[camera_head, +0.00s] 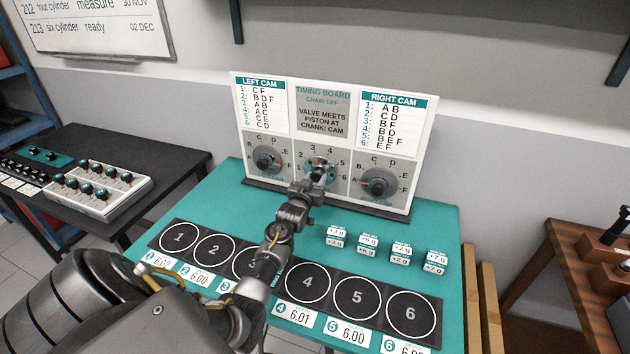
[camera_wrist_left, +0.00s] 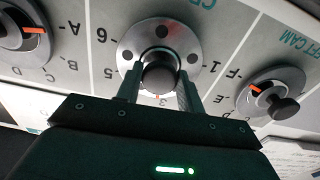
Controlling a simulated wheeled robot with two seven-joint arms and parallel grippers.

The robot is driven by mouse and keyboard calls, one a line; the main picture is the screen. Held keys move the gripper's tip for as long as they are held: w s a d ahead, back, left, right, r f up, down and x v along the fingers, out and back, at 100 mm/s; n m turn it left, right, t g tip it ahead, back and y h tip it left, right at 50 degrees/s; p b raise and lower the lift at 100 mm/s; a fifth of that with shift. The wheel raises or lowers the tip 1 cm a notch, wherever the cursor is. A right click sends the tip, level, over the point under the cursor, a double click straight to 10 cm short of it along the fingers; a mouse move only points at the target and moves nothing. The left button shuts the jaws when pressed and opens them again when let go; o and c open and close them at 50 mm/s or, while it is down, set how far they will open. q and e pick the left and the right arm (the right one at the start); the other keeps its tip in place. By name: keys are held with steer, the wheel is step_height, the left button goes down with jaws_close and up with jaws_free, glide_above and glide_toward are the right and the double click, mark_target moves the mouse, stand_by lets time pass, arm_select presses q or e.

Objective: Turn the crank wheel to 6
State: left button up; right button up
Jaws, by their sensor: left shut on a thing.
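The crank wheel is the middle dial (camera_head: 319,166) on the upright timing board, with numbers around it. In the left wrist view it is a grey disc (camera_wrist_left: 161,32) with dark holes and a dark round knob (camera_wrist_left: 160,78), seen upside down. A small red mark shows at the disc's lower edge, close to the 3; the 6 is at the picture's left. My left gripper (camera_head: 318,178) reaches the dial. In the wrist view its two fingers (camera_wrist_left: 160,92) are on either side of the knob, shut on it. They partly hide the neighbouring numbers. My right gripper is not in view.
The left cam dial (camera_head: 267,160) and right cam dial (camera_head: 379,184) flank the wheel closely. The teal table (camera_head: 225,195) holds a numbered mat (camera_head: 330,288) and several small labelled weights (camera_head: 400,252). A dark side table (camera_head: 110,143) stands at left, a wooden bench (camera_head: 575,262) at right.

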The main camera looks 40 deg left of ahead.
arm_select(q)
steer(key=m, duration=0.6)
steer(key=shift+a, duration=0.1)
steer(key=m, duration=0.5)
steer(key=shift+m, duration=0.3)
steer(key=m, duration=0.5)
steer(key=shift+r, duration=0.1)
steer(key=m, duration=0.5)
steer(key=shift+m, duration=0.5)
steer(key=o, duration=1)
